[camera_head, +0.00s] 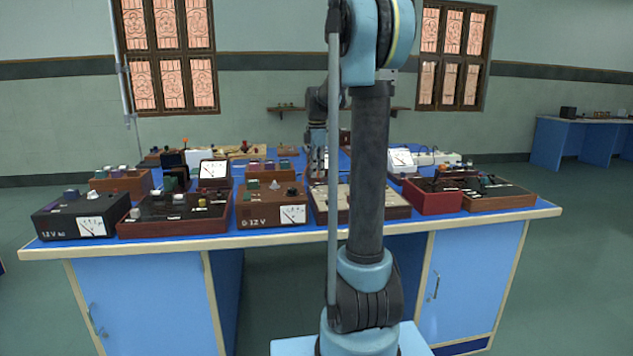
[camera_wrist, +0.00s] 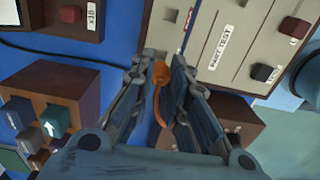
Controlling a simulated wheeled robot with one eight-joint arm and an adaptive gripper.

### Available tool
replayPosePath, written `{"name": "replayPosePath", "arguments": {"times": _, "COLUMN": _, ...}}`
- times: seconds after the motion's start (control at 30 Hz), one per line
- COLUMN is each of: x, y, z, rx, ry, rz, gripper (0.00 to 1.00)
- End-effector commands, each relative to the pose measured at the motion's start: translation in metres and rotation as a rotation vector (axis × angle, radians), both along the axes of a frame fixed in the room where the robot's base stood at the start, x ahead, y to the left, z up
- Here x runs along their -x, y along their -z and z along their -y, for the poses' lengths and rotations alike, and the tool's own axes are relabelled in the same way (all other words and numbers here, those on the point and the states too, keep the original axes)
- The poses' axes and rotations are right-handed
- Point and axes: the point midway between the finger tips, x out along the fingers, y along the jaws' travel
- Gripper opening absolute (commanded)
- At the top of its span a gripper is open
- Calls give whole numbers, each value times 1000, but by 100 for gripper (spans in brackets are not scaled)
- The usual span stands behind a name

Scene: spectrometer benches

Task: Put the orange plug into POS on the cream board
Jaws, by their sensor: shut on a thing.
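The orange plug (camera_wrist: 162,76) shows in the wrist view between the fingers of my gripper (camera_wrist: 162,68), with an orange lead trailing down between them. My gripper is shut on it. The cream board (camera_wrist: 210,30) lies just beyond the fingertips at the top of the wrist view. It carries a white printed label, a red knob or socket and a dark one; I cannot read a POS mark. In the head view, my gripper (camera_head: 318,165) is small, above the bench near a cream-topped board (camera_head: 385,204), partly hidden by my arm. Whether the plug touches the board is unclear.
In the wrist view, a brown box (camera_wrist: 55,80) with coloured knobs stands at left and a dark cable crosses the blue bench top (camera_wrist: 105,60). In the head view, the 0-12 V box (camera_head: 262,212) and a red box (camera_head: 432,202) crowd either side of the cream-topped board.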

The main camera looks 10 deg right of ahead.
Motion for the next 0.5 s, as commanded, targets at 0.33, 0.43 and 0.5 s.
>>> {"name": "replayPosePath", "arguments": {"times": 0.33, "x": 0, "y": -49, "z": 0, "rx": 0, "ry": 0, "rz": 0, "gripper": 0}}
{"name": "replayPosePath", "arguments": {"times": 0.43, "x": 0, "y": -56, "z": 0, "rx": 0, "ry": 0, "rz": 0, "gripper": 0}}
{"name": "replayPosePath", "arguments": {"times": 0.5, "x": 0, "y": -59, "z": 0, "rx": 0, "ry": 0, "rz": 0, "gripper": 0}}
